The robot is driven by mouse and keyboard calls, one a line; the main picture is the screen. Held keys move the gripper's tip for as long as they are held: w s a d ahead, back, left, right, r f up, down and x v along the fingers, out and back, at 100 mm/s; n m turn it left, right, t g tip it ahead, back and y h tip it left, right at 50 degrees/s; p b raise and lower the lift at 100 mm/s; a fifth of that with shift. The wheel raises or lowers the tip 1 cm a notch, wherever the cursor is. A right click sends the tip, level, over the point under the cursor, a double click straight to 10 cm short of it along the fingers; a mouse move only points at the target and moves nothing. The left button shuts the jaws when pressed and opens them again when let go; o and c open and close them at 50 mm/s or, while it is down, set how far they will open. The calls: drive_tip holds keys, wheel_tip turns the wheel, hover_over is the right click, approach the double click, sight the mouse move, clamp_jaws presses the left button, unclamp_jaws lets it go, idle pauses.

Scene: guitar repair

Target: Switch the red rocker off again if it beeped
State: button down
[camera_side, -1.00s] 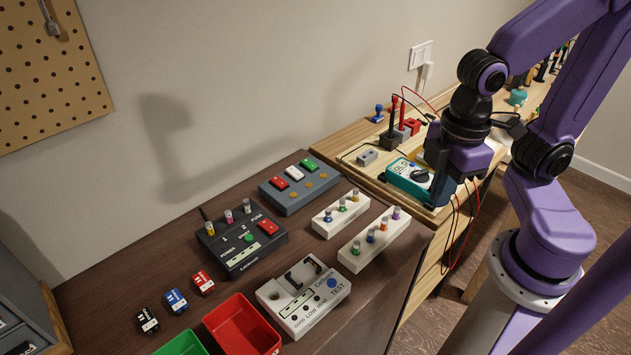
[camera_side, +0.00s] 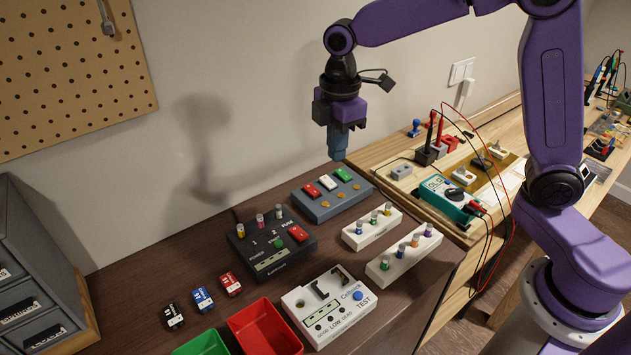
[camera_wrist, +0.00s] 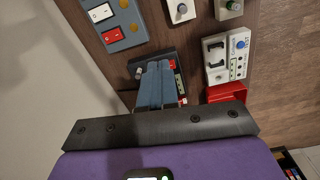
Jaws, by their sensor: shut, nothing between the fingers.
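A grey box (camera_side: 341,198) at the back of the dark bench carries a red rocker (camera_side: 312,190), a white rocker (camera_side: 327,182) and a green rocker (camera_side: 343,174). Its red rocker (camera_wrist: 112,36) and white rocker (camera_wrist: 101,12) also show at the upper left of the wrist view. I cannot tell which way the rockers are set. My gripper (camera_side: 338,157) is shut and empty, pointing down above the grey box's rear side. In the wrist view its fingers (camera_wrist: 157,68) hide part of the black box.
Two white blocks with coloured knobs (camera_side: 371,229) and a white tester (camera_side: 330,306) stand in front. Red (camera_side: 266,331) and green bins and several small coloured blocks lie at the left.

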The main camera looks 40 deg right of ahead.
drive_tip(key=n, duration=0.1)
hover_over(315, 192)
drive_tip(key=f, duration=0.2)
drive_tip(key=shift+r, duration=0.1)
wheel_tip(315, 192, down, 14)
idle(0.7)
drive_tip(key=shift+s+d+f, duration=0.1)
drive_tip(key=shift+f, duration=0.1)
idle(0.3)
